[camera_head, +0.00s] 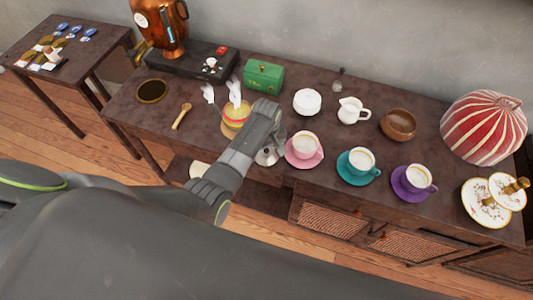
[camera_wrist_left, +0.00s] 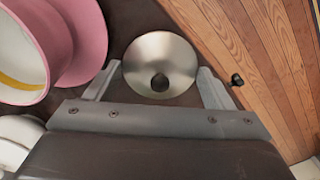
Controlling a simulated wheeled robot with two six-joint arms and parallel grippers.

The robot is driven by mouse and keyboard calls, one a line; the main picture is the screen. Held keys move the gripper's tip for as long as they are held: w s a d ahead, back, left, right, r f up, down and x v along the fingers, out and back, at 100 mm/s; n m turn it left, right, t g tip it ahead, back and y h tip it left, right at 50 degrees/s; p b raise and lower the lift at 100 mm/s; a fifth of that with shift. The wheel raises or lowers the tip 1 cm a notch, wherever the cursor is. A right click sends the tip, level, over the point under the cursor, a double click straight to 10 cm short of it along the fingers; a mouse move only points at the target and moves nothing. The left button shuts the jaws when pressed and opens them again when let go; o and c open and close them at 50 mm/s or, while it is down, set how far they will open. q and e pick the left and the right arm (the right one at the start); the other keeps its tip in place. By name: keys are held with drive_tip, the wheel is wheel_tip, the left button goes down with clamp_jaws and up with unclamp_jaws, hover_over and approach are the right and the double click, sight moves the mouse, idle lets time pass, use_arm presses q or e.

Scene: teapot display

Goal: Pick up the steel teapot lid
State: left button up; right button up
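The steel teapot lid (camera_head: 267,157) is on the dark table near its front edge, just left of the pink cup and partly hidden by my arm in the head view. In the left wrist view the round, shiny lid (camera_wrist_left: 160,50) with its dark knob shows between the finger tips. My left gripper (camera_wrist_left: 159,72) is open, with one finger on each side of the lid; I cannot tell whether they touch it. In the head view the left gripper (camera_head: 270,140) is over the lid, its fingers mostly hidden. My right gripper is not in view.
The pink cup (camera_head: 304,147) on its saucer stands close on the right, also seen in the wrist view (camera_wrist_left: 30,50). A striped yellow and red pot (camera_head: 235,116) is close on the left. Teal (camera_head: 361,160) and purple cups (camera_head: 417,178) stand further right.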

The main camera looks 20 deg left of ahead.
use_arm(q)
drive_tip(key=shift+c, duration=1.1)
drive_tip(key=shift+r, duration=0.1)
